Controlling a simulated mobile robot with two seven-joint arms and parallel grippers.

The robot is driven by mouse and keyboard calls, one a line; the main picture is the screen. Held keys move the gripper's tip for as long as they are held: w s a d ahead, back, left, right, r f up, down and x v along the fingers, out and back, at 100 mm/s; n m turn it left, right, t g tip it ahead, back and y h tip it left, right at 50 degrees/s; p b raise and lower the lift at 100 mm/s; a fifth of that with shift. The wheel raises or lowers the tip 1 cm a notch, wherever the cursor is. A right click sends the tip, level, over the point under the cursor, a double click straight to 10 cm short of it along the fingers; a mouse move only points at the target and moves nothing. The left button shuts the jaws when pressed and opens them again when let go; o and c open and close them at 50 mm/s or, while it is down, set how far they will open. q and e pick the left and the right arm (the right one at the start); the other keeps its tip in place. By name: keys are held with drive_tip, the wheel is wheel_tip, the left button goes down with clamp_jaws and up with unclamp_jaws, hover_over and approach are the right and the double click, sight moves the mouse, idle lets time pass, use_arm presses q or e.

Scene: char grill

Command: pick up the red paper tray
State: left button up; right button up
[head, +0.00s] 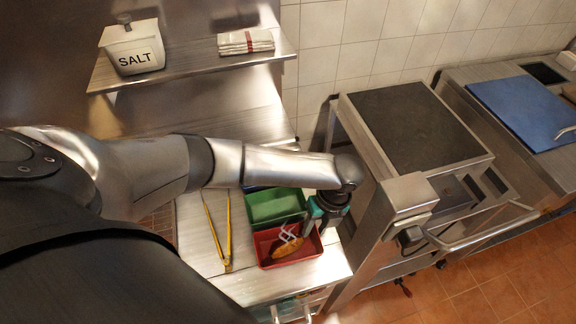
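The red paper tray (262,244) lies on the steel counter near its front right corner. In it is a brown elongated food item (286,248) with white zigzag marks. My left arm reaches in from the left, and its gripper (318,226) points down at the tray's right back corner, close to the rim. My gripper and wrist hide part of that corner. I cannot tell whether the fingers touch the tray or how far apart they are. My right gripper is not in view.
A green tray (273,206) sits just behind the red one. Yellow-handled tongs (217,235) lie to the left. A steel appliance with a dark top (415,127) stands to the right. A shelf above holds a salt box (134,52) and folded cloths (246,42).

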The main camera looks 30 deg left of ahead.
use_arm(q)
drive_tip(key=shift+f, duration=0.1)
clamp_jaws()
idle(0.6)
